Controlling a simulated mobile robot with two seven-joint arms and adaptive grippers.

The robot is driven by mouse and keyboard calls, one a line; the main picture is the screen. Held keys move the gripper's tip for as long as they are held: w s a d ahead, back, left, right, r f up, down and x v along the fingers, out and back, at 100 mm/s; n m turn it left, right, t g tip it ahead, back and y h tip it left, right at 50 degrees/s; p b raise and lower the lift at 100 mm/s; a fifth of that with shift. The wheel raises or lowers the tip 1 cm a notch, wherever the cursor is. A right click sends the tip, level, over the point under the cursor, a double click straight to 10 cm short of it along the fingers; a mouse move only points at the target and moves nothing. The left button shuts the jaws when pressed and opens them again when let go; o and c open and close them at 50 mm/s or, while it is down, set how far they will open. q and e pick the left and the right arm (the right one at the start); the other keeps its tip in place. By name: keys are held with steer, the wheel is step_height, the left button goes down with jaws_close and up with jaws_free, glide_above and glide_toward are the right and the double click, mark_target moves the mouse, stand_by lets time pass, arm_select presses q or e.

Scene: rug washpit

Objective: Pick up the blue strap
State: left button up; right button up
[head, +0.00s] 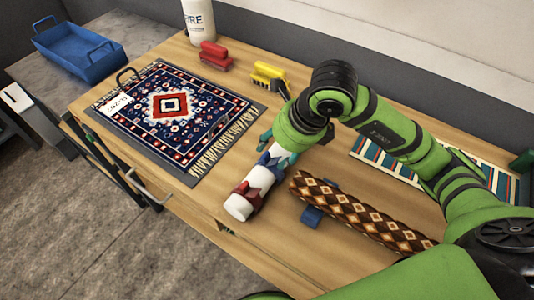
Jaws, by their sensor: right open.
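The blue strap (312,215) shows as a short blue piece beneath a rolled brown diamond-patterned rug (360,215) on the wooden table. A bit of blue also shows at the roll's far side; the middle is hidden under or behind the roll. My right gripper (248,192), with teal, blue and red parts, is open, left of the rug roll and apart from the strap. A white cylinder (238,207) shows at its fingers; I cannot tell whether they touch it. My left gripper is not in view.
A flat navy and red fringed rug (168,106) lies at the left. A red brush (215,57), a yellow brush (268,75) and a white bottle (199,22) stand along the back. A striped rug (372,153) lies behind the roll. A blue tray (80,52) is at far left.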

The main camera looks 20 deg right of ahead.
mark_target(268, 158)
steer(key=p+x, duration=0.1)
steer(key=x, duration=0.3)
steer(key=shift+w+a+f, duration=0.1)
steer(key=shift+w, duration=0.1)
steer(key=c, duration=0.9)
steer(key=shift+c, duration=0.2)
